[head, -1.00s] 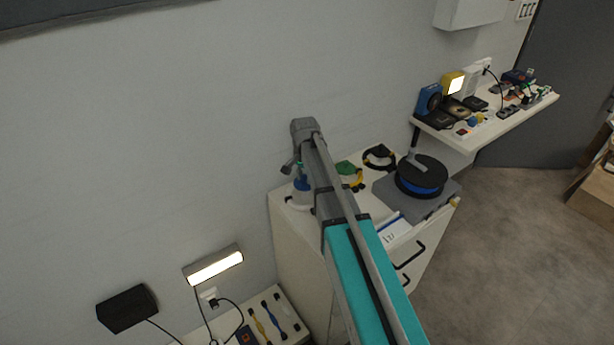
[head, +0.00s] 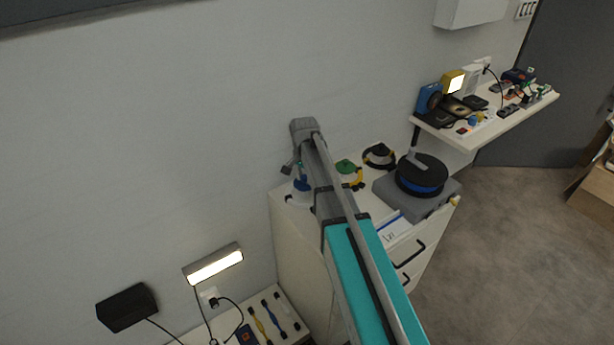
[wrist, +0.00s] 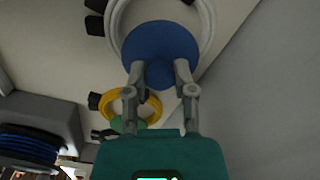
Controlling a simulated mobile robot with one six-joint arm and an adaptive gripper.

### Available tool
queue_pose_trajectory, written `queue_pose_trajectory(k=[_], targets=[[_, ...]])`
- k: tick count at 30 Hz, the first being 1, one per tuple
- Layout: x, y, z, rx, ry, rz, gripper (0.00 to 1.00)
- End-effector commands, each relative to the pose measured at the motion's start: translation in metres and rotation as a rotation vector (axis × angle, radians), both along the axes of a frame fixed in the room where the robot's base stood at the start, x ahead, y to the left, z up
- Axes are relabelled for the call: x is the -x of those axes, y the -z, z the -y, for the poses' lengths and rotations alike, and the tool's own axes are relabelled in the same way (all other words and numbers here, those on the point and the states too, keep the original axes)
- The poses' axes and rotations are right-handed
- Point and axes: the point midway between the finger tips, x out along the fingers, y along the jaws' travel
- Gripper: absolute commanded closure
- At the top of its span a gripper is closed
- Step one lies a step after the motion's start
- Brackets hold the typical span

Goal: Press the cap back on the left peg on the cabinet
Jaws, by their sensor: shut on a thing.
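My gripper (wrist: 162,74) points at the cabinet top in the wrist view and is shut on a round blue cap (wrist: 158,45). The cap lies inside the white cable coil (wrist: 207,22) in that view and hides the left peg. I cannot tell whether the cap touches the peg. In the head view the blue cap (head: 302,184) shows just above the white coil (head: 299,198) at the left of the cabinet top (head: 284,214). My gripper (head: 296,174) is partly hidden there by my arm.
A yellow coil (wrist: 150,104) with a green cap (wrist: 122,124) lies beside the white one. A black coil (head: 379,156) and a grey case (head: 430,207) with a blue cable reel (head: 422,178) stand further right. The wall (head: 180,130) is close behind.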

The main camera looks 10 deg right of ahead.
Motion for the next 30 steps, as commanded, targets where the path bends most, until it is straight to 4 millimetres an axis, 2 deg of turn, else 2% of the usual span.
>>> queue_pose_trajectory(k=[30], targets=[[0.000, 0.015, 0.000, 0.000, 0.001, 0.000, 0.95]])
